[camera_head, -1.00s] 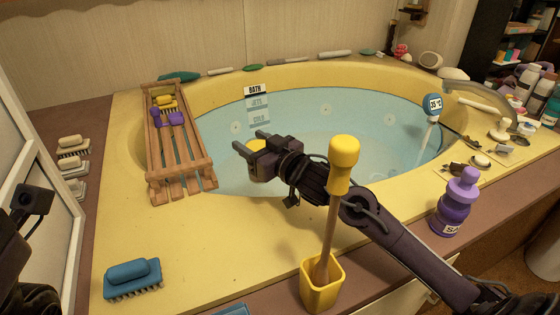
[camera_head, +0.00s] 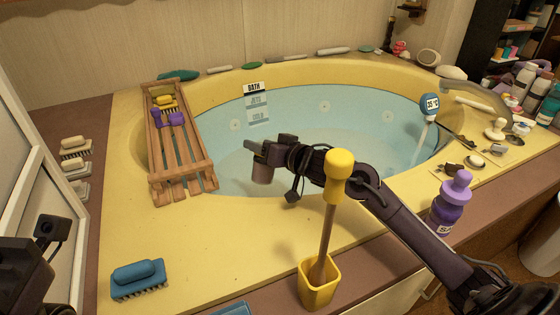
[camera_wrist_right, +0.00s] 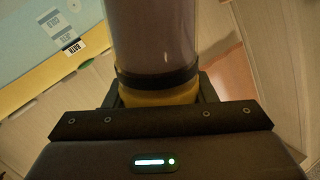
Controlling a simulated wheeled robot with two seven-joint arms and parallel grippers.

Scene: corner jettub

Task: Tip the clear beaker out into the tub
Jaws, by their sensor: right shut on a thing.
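My right gripper (camera_head: 256,146) is over the near left part of the tub (camera_head: 345,100). It is shut on the clear beaker (camera_head: 263,172), a short greyish see-through cylinder that shows just below the jaws, over the water side. In the right wrist view the beaker (camera_wrist_right: 155,35) runs from the jaws out of the top of the picture, with a dark band and a yellowish part between the fingers (camera_wrist_right: 160,92). Its mouth and any contents cannot be made out. Only dark parts of my left arm show at the left edge; its jaws are not seen.
A wooden rack (camera_head: 180,150) lies across the tub's left rim. A purple bottle (camera_head: 451,203) stands right.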

